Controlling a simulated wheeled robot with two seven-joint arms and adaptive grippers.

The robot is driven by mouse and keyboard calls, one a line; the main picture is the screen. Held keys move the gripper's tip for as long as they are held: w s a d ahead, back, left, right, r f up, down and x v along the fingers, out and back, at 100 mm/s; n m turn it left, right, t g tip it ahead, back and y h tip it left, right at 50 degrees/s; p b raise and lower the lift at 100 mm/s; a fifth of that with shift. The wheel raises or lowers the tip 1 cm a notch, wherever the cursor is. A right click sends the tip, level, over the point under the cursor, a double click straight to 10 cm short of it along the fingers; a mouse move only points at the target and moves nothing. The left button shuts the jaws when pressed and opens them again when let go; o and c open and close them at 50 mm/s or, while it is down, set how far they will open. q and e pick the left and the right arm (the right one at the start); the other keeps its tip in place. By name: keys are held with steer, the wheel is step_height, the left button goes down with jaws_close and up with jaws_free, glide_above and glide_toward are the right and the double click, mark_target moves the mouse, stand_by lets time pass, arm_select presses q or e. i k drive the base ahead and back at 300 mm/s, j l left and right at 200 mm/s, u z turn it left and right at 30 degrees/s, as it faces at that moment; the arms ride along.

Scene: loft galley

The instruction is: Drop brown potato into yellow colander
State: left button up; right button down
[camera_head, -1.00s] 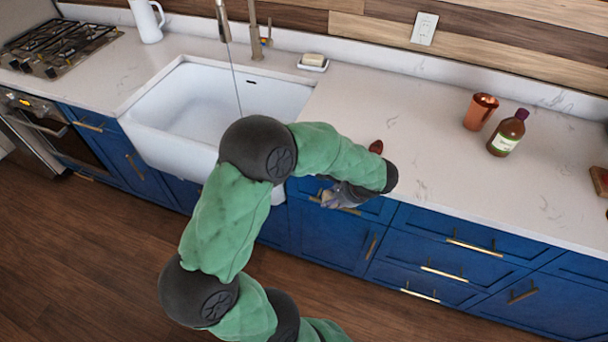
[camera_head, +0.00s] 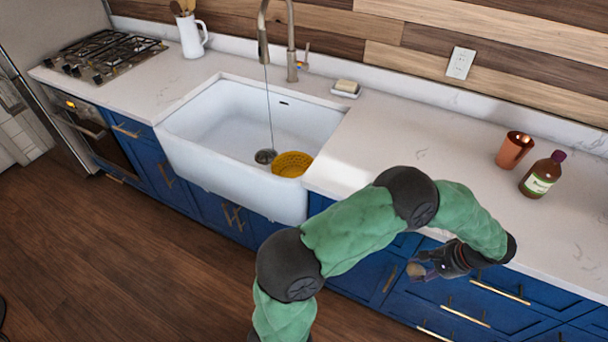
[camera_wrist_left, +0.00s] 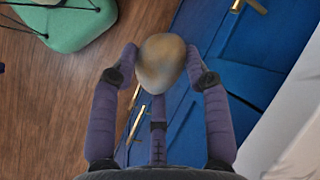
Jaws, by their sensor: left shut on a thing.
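The brown potato (camera_wrist_left: 161,64) is held between the fingertips of my left gripper (camera_wrist_left: 160,78) in the left wrist view. In the head view, my left gripper (camera_head: 425,268) is shut on the potato (camera_head: 415,271), in front of the blue drawers and below the counter edge. The yellow colander (camera_head: 292,164) sits inside the white sink, in its front right corner near the drain. It is apart from the gripper, to its left and farther back. My right gripper is in neither view.
The white sink (camera_head: 222,112) has a tall faucet (camera_head: 290,40) behind it. A soap dish (camera_head: 346,89) stands on the counter. A copper cup (camera_head: 514,150) and a brown bottle (camera_head: 542,174) stand at the right. The counter (camera_head: 400,120) between them is mostly clear.

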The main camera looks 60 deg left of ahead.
mark_target(291, 174)
steer(key=u, duration=0.5)
steer(key=j+u, duration=0.35)
steer(key=k+j+u, duration=0.1)
steer(key=j+u, duration=0.6)
steer(key=i+j, duration=0.1)
steer(key=j, duration=0.2)
